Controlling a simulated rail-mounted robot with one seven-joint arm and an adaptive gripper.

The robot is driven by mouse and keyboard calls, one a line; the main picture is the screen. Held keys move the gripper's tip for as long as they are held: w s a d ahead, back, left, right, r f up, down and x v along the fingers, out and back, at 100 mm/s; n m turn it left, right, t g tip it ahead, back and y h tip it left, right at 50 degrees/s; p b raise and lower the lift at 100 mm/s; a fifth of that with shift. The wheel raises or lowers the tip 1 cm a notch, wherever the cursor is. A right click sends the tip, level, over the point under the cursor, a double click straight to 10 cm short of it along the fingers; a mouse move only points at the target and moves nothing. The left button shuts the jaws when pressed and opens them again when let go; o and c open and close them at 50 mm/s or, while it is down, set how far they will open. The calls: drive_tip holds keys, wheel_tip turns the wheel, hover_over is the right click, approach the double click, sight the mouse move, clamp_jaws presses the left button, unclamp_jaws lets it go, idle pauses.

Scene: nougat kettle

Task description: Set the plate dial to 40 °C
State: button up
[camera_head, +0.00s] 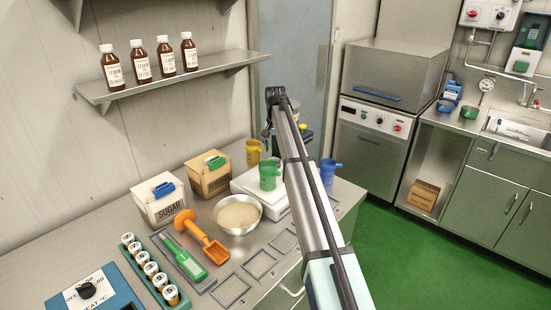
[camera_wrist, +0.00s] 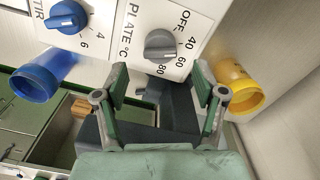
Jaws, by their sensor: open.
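The plate dial (camera_wrist: 160,45) is a round grey knob on a white panel (camera_wrist: 124,47) marked PLATE °C, with OFF, 40, 60 and 80 around it. I cannot tell surely which mark it points to. My gripper (camera_wrist: 161,84) is open and empty, its two fingers apart just below the dial in the wrist view and not touching it. A blue STIR dial (camera_wrist: 66,17) sits left of it on the same panel. In the head view my arm hides most of the gripper and the panel; a white appliance (camera_head: 247,185) shows beside the arm.
A blue cup (camera_wrist: 36,82) and a yellow cup (camera_wrist: 236,88) flank the panel. A green cup (camera_head: 268,177) stands near my arm. On the bench are a steel bowl (camera_head: 230,229), an orange scoop (camera_head: 202,238), a sugar box (camera_head: 160,203) and a blue heater (camera_head: 95,292) with another dial.

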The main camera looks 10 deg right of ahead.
wheel_tip(320, 180, up, 7)
drive_tip(key=shift+f, duration=0.15)
idle(0.4)
